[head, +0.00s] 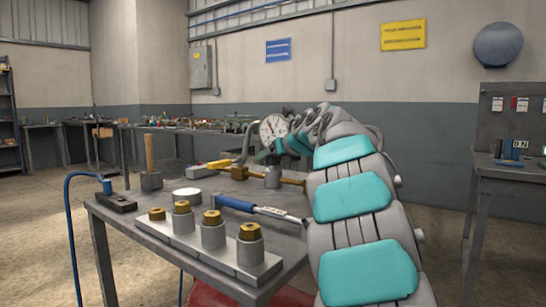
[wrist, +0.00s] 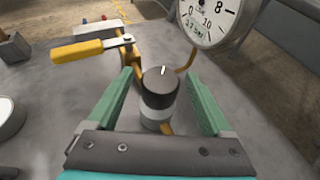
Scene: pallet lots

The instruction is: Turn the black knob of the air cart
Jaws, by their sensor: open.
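The black knob (wrist: 160,82) with a white mark on its top stands upright on a pale cylindrical base in the wrist view. My gripper (wrist: 160,72) is open, with one green finger on each side of the knob. Gaps show between the knob and both fingers. In the head view my gripper (head: 268,156) is over the cart top (head: 115,213), just below the round gauge.
A yellow-handled lever (wrist: 88,49) lies left of the knob. A hammer (head: 151,170), a blue-handled wrench (head: 260,210) and a block with several brass-topped cylinders (head: 200,240) are on the cart top. A blue hose (head: 70,225) hangs at its left edge.

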